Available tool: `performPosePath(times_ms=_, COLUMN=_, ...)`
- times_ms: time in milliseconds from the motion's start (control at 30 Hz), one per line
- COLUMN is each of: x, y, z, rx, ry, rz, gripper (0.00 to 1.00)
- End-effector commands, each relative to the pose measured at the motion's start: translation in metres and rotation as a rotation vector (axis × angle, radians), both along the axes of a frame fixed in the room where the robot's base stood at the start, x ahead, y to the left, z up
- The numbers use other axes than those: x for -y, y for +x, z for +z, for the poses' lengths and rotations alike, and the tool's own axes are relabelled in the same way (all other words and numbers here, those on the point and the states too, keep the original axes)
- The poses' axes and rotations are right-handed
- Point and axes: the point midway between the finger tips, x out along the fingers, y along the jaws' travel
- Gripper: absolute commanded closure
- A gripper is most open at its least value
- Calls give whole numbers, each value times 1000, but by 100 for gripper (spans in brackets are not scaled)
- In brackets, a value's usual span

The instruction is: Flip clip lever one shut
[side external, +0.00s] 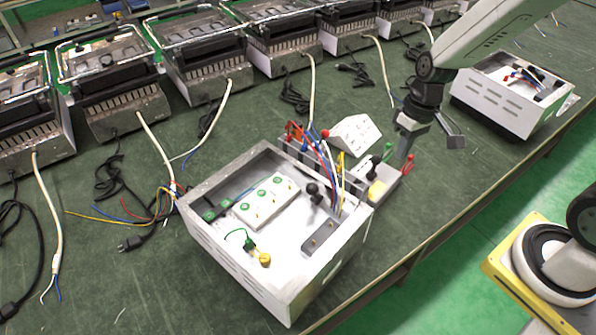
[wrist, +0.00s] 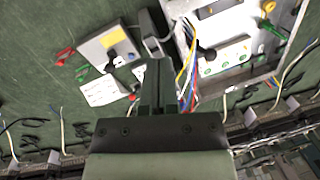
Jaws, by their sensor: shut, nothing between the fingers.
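The open white box (side external: 260,270) holds a white terminal plate and loose wires. Red, blue and yellow wires (side external: 328,165) rise from its back edge. A white sloped block (side external: 355,134) stands behind the tester. Another white box (side external: 510,95) is at right. Heaters line the back.

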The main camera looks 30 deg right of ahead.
Motion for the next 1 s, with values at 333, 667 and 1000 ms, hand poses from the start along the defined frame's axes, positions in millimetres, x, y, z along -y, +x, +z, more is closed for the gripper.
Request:
performPosePath(times_ms=333, x=1, y=35, z=-23, rx=-97, ry=210, rz=21, gripper=100)
performPosePath(times_ms=667, x=4, y=71, z=-43, rx=-103, ry=451, rz=50, gripper=100)
performPosePath(times_ms=1000, x=12, y=107, z=-63, rx=-18, ry=709, rz=84, gripper=100)
